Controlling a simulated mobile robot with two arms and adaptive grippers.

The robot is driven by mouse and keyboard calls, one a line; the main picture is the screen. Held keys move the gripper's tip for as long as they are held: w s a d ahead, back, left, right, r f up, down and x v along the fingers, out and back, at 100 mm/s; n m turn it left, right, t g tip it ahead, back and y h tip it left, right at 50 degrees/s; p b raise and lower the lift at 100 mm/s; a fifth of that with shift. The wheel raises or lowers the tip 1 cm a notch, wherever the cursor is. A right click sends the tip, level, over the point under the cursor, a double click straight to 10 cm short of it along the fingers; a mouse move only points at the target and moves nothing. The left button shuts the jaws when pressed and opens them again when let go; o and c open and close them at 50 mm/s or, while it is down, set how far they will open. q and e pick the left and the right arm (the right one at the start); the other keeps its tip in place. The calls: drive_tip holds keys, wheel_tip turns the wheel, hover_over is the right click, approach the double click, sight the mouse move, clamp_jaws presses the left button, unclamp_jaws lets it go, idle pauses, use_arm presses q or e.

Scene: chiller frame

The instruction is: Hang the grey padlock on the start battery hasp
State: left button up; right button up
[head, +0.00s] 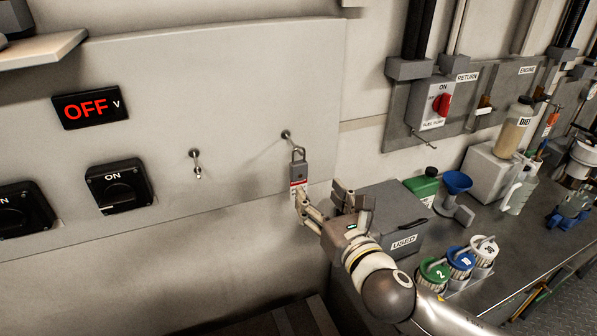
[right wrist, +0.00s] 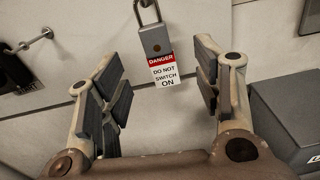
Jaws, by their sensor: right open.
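The grey padlock (head: 298,172) hangs upright by its shackle at the end of the right-hand wall hasp (head: 286,135), with a red and white danger tag (head: 299,186) below it. No label by this hasp is readable. In the right wrist view the padlock (right wrist: 154,40) and tag (right wrist: 162,72) show just beyond and between my spread fingertips; the top of the shackle is cut off there. My right gripper (head: 323,200) is open and holds nothing, just below and right of the padlock. My left gripper is not in view.
A second, empty hasp (head: 195,164) sticks out to the left, near a black ON switch (head: 120,187) and an OFF display (head: 90,106). A grey USED box (head: 392,215) stands close right of my right gripper. The bench beyond holds bottles and several coloured-lid containers.

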sight(300, 169)
drive_tip(key=shift+n, duration=0.4)
drive_tip(key=x, duration=0.3)
drive_tip(key=r+p+x, duration=0.1)
drive_tip(key=x, duration=0.1)
drive_tip(key=shift+a, duration=0.35)
drive_tip(key=p+x, duration=0.2)
drive_tip(key=x, duration=0.2)
drive_tip(key=shift+w, duration=0.15)
drive_tip(key=shift+w+a, duration=0.2)
drive_tip(key=shift+w, duration=0.2)
drive_tip(key=shift+c, duration=0.4)
drive_tip(key=c, duration=1.2)
drive_tip(key=shift+o, duration=0.2)
